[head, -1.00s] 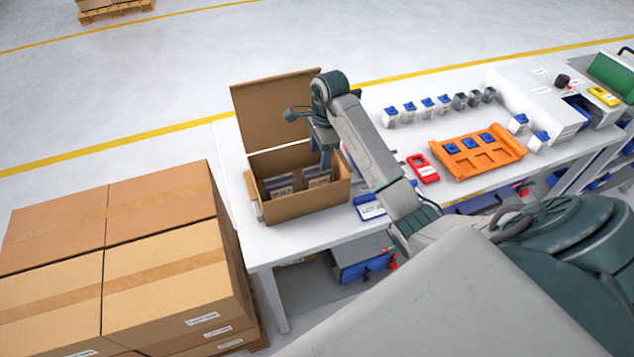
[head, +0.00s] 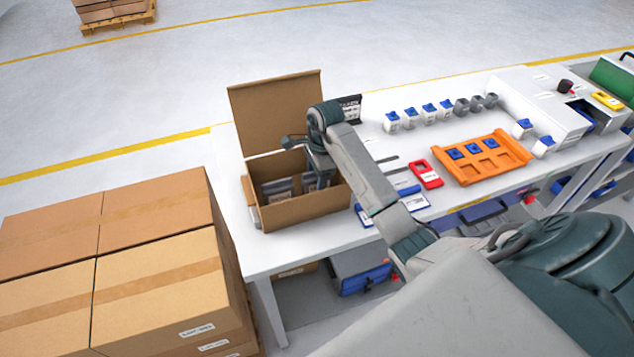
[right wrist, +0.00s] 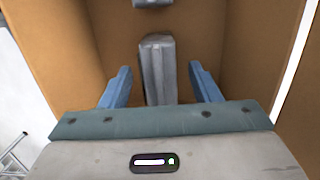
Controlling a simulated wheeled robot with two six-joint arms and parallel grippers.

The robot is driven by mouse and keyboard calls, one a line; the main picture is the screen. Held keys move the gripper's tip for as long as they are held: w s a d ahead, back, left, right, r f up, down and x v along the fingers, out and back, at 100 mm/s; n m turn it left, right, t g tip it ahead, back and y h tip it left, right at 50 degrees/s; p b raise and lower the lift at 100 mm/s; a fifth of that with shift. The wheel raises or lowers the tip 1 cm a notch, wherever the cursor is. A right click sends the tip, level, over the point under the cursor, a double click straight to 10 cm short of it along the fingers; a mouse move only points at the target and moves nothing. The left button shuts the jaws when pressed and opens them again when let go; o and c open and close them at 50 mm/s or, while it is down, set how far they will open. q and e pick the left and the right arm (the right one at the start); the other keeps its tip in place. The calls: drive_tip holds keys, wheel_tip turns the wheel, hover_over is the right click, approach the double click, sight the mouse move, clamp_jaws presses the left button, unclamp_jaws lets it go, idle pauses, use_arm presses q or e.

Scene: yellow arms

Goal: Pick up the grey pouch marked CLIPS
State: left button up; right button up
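An open cardboard box (head: 310,209) stands at the table's left end with its lid up. Grey pouches stand inside it; one (head: 277,187) shows left of my right gripper (head: 318,182), and their markings are too small to read. In the right wrist view, a grey pouch (right wrist: 157,70) stands on edge between the two blue fingers of my right gripper (right wrist: 157,88). The fingers are open, with a gap on each side of it. Its printed face is hidden there, so I cannot tell if it says CLIPS. Another grey thing (right wrist: 152,3) shows at the top edge. My left gripper is not in view.
The box walls stand close around my right gripper. On the white table (head: 290,248) are an orange tray (head: 510,158), a red case (head: 426,174) and several small blue and grey containers. Stacked cartons (head: 150,270) stand left of the table.

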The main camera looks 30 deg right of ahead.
drive_tip(key=c, duration=1)
drive_tip(key=shift+c, duration=0.2)
drive_tip(key=shift+r, duration=0.15)
